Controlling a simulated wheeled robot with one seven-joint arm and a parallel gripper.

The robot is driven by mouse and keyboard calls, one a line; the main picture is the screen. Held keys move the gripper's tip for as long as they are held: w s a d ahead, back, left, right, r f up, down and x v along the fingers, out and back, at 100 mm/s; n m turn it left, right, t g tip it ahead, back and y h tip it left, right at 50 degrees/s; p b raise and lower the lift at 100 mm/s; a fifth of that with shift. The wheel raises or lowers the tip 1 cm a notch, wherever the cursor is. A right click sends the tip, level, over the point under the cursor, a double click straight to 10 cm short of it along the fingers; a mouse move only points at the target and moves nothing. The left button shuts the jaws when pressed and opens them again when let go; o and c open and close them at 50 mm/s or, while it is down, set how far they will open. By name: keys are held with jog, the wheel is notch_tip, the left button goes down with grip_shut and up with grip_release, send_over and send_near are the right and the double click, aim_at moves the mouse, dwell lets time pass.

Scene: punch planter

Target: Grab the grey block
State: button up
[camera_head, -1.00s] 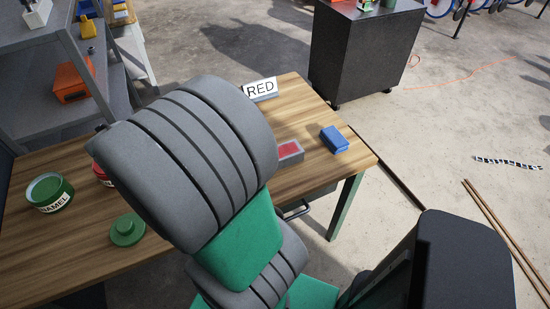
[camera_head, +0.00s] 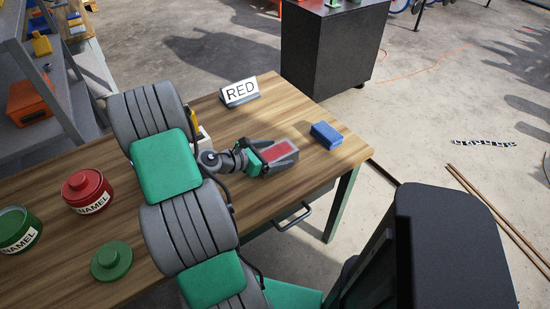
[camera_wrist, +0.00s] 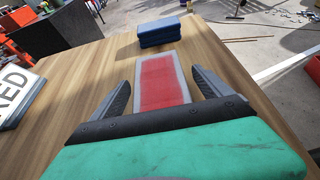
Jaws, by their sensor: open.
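The grey block (camera_head: 287,157) lies flat on the wooden table, with a red panel on its top. My gripper (camera_head: 270,154) reaches over the table from the left, with its fingers at the near end of the block. In the wrist view my gripper (camera_wrist: 160,80) is open, with one dark finger on each side of the grey and red block (camera_wrist: 161,82). Gaps show between the fingers and the block's sides. The block's near end is hidden behind my gripper's body.
A blue block (camera_head: 326,135) lies just beyond the grey block, near the table's right end. A RED sign (camera_head: 240,92) stands at the back edge. A red enamel can (camera_head: 87,191), a green can (camera_head: 18,230) and a green lid (camera_head: 111,261) are at left.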

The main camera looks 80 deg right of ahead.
grip_shut()
jog(key=shift+w+r, duration=0.1)
jog(key=shift+r, duration=0.1)
dwell(1.0)
